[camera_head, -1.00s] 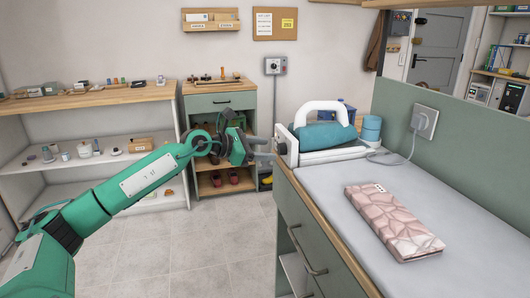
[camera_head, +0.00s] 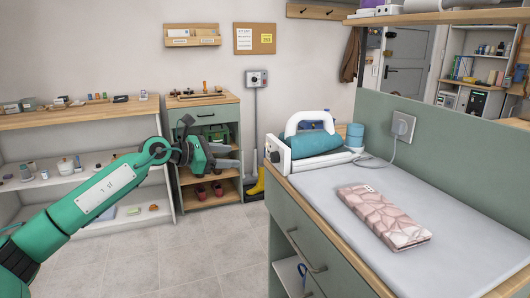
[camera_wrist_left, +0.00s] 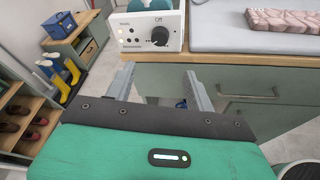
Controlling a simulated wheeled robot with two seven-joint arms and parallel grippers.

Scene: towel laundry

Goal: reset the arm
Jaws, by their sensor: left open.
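My left gripper (camera_head: 224,156) is open and empty, held in the air left of the counter, in front of the small cabinet. In the left wrist view its two grey fingers (camera_wrist_left: 160,88) are spread apart with nothing between them. A folded pink patterned towel (camera_head: 384,217) lies flat on the counter's pale top (camera_head: 325,196); part of it also shows in the left wrist view (camera_wrist_left: 283,20). A white machine (camera_head: 278,155) with a teal roll (camera_head: 312,143) stands at the counter's left end. My right gripper is out of view.
A small green cabinet (camera_head: 204,120) with shoes on its lower shelf stands behind my left gripper. Yellow boots (camera_head: 257,183) stand beside it. White shelves (camera_head: 155,200) with small items line the left wall. The floor (camera_head: 190,260) between the shelves and the counter is clear.

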